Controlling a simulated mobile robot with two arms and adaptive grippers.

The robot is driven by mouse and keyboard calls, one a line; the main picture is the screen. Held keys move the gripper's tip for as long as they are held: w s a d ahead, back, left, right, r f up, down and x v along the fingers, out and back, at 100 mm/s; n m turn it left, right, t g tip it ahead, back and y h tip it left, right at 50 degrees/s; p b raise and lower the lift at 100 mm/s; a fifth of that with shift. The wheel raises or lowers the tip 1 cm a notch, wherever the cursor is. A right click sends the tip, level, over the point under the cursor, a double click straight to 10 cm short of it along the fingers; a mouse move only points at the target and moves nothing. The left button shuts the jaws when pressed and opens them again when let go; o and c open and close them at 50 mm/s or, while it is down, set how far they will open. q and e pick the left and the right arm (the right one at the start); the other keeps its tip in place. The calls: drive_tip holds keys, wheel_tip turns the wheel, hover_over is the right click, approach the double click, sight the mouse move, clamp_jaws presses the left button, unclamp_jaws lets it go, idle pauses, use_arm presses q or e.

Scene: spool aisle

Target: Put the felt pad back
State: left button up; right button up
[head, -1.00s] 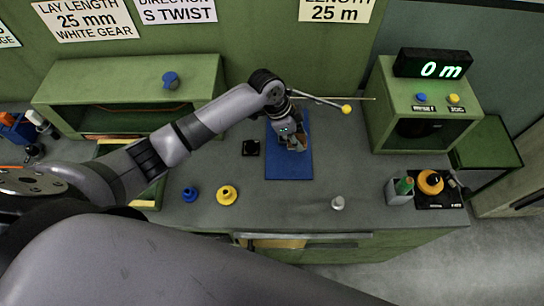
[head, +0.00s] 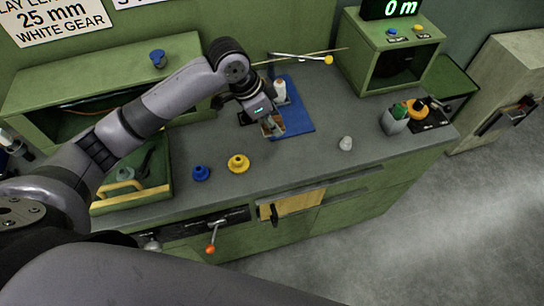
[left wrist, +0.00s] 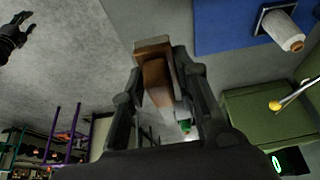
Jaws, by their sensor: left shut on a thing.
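My left gripper (head: 270,128) is shut on a small brown block-like piece (left wrist: 155,78), held near the front-left edge of the blue mat (head: 298,118). I cannot tell whether this piece is the felt pad. In the head view the gripper and wrist hide most of it, and its height over the counter is unclear. A white spool (head: 280,91) stands on the mat behind the gripper; it also shows in the left wrist view (left wrist: 283,30). A dark gripper-like hand (left wrist: 12,36), probably my right one, shows at the left wrist view's edge, its jaws unclear.
Blue (head: 201,173) and yellow (head: 238,163) knobs stand on the counter front, with a small grey piece (head: 346,143) to the right. A yellow-tipped rod (head: 328,60) sticks out behind the mat. A green tray (head: 130,178) lies left. The counter between mat and grey piece is clear.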

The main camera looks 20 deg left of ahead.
use_arm(q)
hover_over(277, 160)
drive_tip(key=a, duration=0.1)
wheel_tip(277, 160, down, 5)
drive_tip(key=f, duration=0.2)
drive_tip(key=s+f+p, duration=0.1)
drive_tip(key=f, duration=0.1)
drive_tip(key=shift+a+f, duration=0.1)
drive_tip(key=shift+f, duration=0.05)
drive_tip(key=shift+f+p, duration=0.3)
drive_tip(key=shift+f, duration=0.05)
wheel_tip(277, 160, down, 3)
drive_tip(key=shift+f+p, duration=0.2)
drive_tip(key=shift+p, duration=0.1)
drive_tip(key=shift+f, duration=0.5)
use_arm(e)
drive_tip(key=r, duration=0.1)
drive_tip(key=s+a+r, duration=0.1)
drive_tip(key=shift+s+r, duration=0.3)
drive_tip(key=shift+d, duration=0.15)
